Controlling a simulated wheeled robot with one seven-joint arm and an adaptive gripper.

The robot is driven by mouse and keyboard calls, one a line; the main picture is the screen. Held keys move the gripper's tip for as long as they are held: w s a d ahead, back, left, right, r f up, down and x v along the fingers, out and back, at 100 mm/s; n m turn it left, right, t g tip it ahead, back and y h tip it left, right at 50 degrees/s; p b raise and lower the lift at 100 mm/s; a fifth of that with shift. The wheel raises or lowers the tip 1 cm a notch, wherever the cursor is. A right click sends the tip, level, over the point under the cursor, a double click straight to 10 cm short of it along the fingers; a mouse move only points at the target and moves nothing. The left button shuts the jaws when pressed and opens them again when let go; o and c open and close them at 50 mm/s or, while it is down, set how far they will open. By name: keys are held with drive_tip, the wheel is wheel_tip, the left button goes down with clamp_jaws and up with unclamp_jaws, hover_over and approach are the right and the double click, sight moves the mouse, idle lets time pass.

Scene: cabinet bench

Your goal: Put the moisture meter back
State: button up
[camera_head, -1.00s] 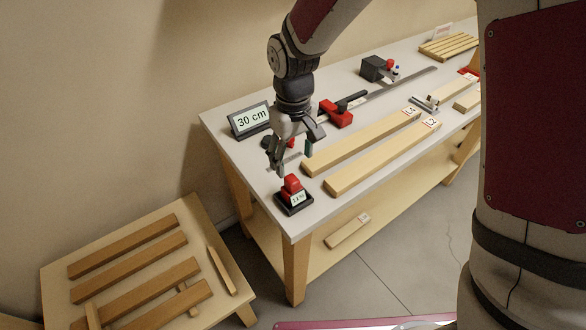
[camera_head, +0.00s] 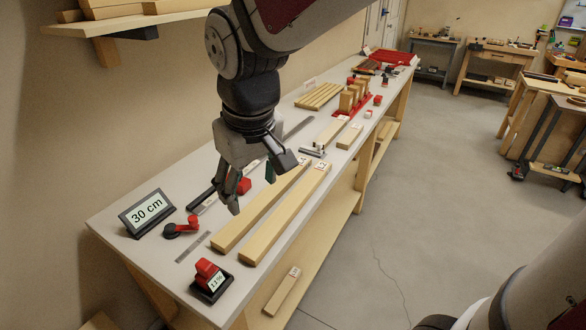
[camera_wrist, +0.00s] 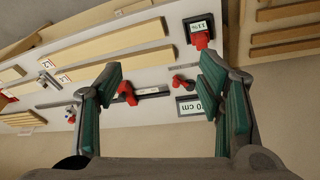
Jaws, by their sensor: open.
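The moisture meter (camera_head: 206,270), a red device with a small white percent display, sits in a black tray-like base (camera_head: 213,292) at the near end of the bench. It also shows at the top of the wrist view (camera_wrist: 200,40). My gripper (camera_head: 252,193) is open and empty. It hangs above the bench, up and to the right of the meter in the head view and apart from it.
The grey bench (camera_head: 115,222) holds a "30 cm" sign (camera_head: 147,213), a red-and-black crank-like tool (camera_head: 184,227), a steel rule (camera_head: 193,247), a red bar clamp (camera_head: 244,186) and two long boards (camera_head: 285,215). A wall shelf (camera_head: 120,25) is at upper left.

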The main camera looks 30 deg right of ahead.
drive_tip(key=s+d+r+m+t, duration=0.1)
drive_tip(key=s+d+r, duration=0.1)
drive_tip(key=s, duration=0.4)
drive_tip(key=s+d+r+m+t, duration=0.1)
drive_tip(key=s+d+r+m, duration=0.1)
drive_tip(key=s, duration=0.4)
drive_tip(key=shift+s+d+r+t, duration=0.35)
drive_tip(key=shift+d+r, duration=0.3)
drive_tip(key=shift+d, duration=0.7)
drive_tip(key=shift+w, duration=0.1)
